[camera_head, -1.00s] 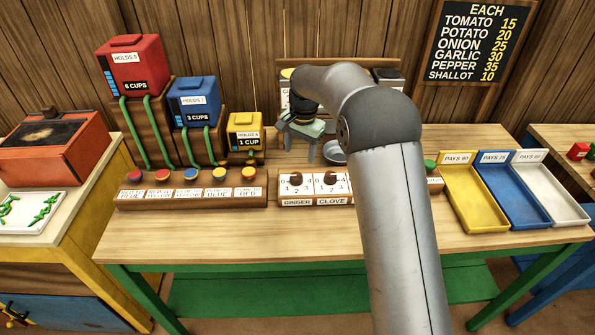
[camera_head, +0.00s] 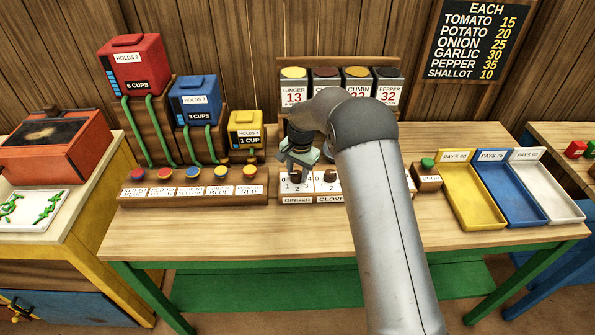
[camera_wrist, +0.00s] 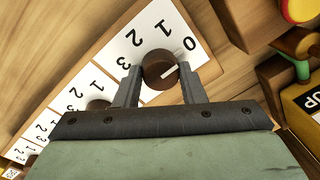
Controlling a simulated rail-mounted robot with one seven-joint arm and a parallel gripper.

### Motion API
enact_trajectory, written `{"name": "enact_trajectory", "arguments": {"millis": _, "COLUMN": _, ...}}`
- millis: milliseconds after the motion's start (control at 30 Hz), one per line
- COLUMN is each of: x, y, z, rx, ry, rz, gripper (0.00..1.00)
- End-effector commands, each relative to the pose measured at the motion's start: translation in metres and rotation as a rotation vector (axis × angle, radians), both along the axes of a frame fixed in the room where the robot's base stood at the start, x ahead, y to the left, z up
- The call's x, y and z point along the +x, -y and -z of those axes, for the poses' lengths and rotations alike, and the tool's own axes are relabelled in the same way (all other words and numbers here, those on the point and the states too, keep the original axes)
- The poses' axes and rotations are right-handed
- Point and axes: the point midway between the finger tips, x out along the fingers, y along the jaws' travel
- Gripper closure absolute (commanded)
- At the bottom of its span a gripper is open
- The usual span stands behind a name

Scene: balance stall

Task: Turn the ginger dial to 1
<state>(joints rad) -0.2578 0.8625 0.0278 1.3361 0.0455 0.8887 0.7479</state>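The ginger dial (camera_head: 296,177) is a brown round knob on a white plate marked 0 to 3, left end of the dial row. It also shows in the wrist view (camera_wrist: 160,68). The knob's white pointer line faces roughly toward the 0. My gripper (camera_head: 300,164) is over this dial, its two fingers (camera_wrist: 159,80) on either side of the knob. Narrow gaps seem to show between fingers and knob, so it looks open around it. The GINGER label (camera_head: 297,199) is on the front of the block.
The clove dial (camera_head: 329,177) sits just to the right, and my arm covers the dials beyond it. A row of coloured buttons (camera_head: 192,174) lies to the left. The spice rack (camera_head: 340,66) stands behind. The yellow tray (camera_head: 480,226) is to the right. The front table strip is clear.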

Motion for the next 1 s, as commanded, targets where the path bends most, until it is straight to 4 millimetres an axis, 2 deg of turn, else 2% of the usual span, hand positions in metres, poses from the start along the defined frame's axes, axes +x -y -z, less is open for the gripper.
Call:
{"name": "enact_trajectory", "arguments": {"millis": 33, "x": 0.0, "y": -0.0001, "z": -0.0002, "rx": 0.0, "ry": 0.0, "rz": 0.0, "gripper": 0.78}}
{"name": "enact_trajectory", "arguments": {"millis": 67, "x": 0.0001, "y": 0.0, "z": -0.0002, "rx": 0.0, "ry": 0.0, "rz": 0.0, "gripper": 0.86}}
{"name": "enact_trajectory", "arguments": {"millis": 467, "x": 0.0009, "y": 0.0004, "z": 0.0009, "rx": 0.001, "ry": 0.002, "rz": -0.052, "gripper": 0.86}}
{"name": "enact_trajectory", "arguments": {"millis": 1000, "x": 0.0022, "y": -0.0002, "z": 0.0011, "rx": 0.001, "ry": 0.003, "rz": -0.462, "gripper": 0.86}}
